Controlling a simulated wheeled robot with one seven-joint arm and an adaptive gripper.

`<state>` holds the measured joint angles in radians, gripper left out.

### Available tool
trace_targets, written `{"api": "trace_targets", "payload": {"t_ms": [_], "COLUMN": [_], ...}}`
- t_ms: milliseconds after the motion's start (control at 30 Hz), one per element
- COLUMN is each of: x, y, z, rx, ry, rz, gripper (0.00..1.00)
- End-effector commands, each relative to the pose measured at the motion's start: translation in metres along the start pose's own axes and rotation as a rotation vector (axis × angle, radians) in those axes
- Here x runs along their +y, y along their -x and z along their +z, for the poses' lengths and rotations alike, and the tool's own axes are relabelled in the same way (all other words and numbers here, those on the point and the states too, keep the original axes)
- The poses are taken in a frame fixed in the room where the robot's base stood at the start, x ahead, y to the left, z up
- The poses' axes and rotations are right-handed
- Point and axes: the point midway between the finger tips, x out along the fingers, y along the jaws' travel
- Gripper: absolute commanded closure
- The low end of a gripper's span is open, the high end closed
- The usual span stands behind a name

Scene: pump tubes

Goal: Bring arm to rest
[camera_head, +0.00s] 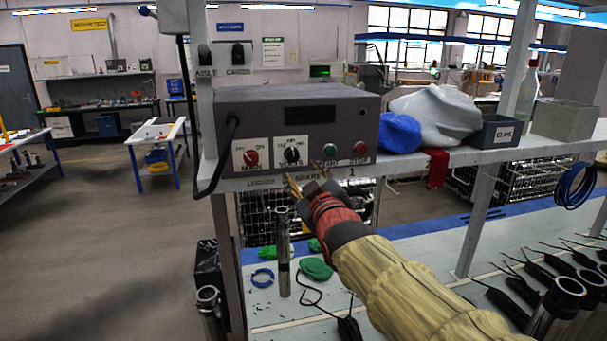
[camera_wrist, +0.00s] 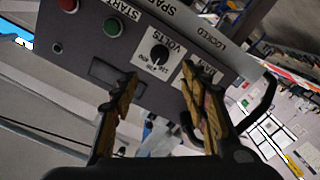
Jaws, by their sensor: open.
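My gripper (camera_head: 305,183) is at the end of my outstretched arm, just below and in front of the grey control box (camera_head: 295,105) on the shelf. In the wrist view my gripper (camera_wrist: 160,100) has its two fingers spread apart with nothing between them. The box's front shows beyond the fingers there, with its volts dial (camera_wrist: 159,52) and green start button (camera_wrist: 112,27). In the head view the box also bears a red-knobbed switch (camera_head: 251,157) and a red stop button (camera_head: 360,148). I cannot tell whether a fingertip touches the box.
A metal pump tube (camera_head: 283,250) stands upright on the bench below my gripper. Green gloves (camera_head: 316,268) and a blue ring (camera_head: 262,278) lie near it. A shelf post (camera_head: 490,205) rises at the right. Blue and white bags (camera_head: 437,112) sit beside the box.

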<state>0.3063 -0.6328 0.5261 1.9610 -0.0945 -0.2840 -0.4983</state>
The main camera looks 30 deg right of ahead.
Motion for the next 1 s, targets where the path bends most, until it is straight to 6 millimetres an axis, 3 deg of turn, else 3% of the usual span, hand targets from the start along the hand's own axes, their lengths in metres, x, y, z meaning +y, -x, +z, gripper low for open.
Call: {"api": "trace_targets", "payload": {"t_ms": [467, 567, 633, 767, 900, 1000], "x": [-0.001, -0.013, -0.031, -0.071, -0.122, -0.155], "y": [0.000, 0.001, 0.008, 0.050, 0.121, 0.177], "z": [0.003, 0.024, 0.055, 0.117, 0.163, 0.185], "rx": [-0.010, -0.089, -0.190, -0.436, -0.685, -0.836], "ry": [-0.020, -0.075, -0.128, -0.254, -0.363, -0.411], "rz": [-0.005, -0.044, -0.089, -0.183, -0.283, -0.346], "gripper": [0.55, 0.55, 0.55, 0.55, 0.55, 0.55]}}
